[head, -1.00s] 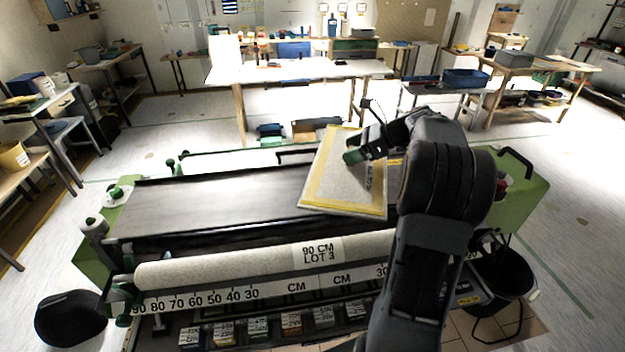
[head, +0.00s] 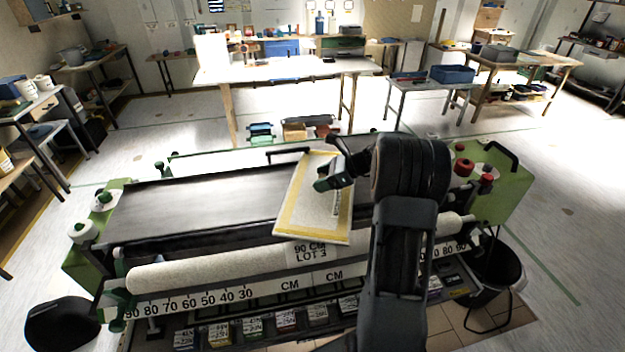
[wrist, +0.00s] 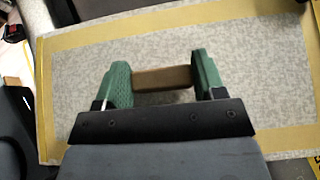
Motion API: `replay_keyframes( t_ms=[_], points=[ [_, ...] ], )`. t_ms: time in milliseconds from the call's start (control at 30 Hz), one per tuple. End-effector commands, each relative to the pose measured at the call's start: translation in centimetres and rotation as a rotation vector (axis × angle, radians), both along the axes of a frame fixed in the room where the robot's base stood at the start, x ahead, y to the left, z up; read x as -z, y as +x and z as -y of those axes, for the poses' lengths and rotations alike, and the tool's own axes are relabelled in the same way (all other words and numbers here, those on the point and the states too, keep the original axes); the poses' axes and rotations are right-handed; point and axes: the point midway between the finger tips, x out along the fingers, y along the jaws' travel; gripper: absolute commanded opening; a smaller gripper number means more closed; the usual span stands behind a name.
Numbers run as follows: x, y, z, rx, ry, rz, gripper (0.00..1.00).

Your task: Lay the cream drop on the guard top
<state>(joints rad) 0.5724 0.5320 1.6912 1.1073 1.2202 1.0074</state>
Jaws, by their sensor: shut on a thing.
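The cream drop (head: 300,205) is a flat speckled sheet with a yellow border, over the right part of the machine's long dark top, which I take as the guard top (head: 190,200). The sheet's near edge reaches over the front, close to the paper roll. I cannot tell whether it touches the top or hangs just above it. My gripper (head: 327,182) is at the sheet's right half. In the wrist view my gripper (wrist: 163,82) has its green fingers shut on a brown block (wrist: 163,78) on the cream drop (wrist: 262,75).
A cream paper roll (head: 220,264) marked "90 CM LOT 3" lies along the machine's front above a numbered scale. Red knobs (head: 463,167) stand at the right end. A black bucket (head: 495,270) is at the lower right. The left part of the dark top is bare.

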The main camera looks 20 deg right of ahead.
Motion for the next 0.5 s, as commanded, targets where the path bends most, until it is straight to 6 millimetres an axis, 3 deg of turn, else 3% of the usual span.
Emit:
replay_keyframes(
  t_ms=[200, 300, 500],
  points=[
    [-0.2, 1.8, -2.8, -0.004, 0.001, 0.0, 0.36],
    [1.0, 1.7, -2.6, 0.0, 0.001, -0.002, 0.36],
    [1.1, 1.7, -2.6, -0.001, 0.0, 0.001, 0.36]
  ],
)
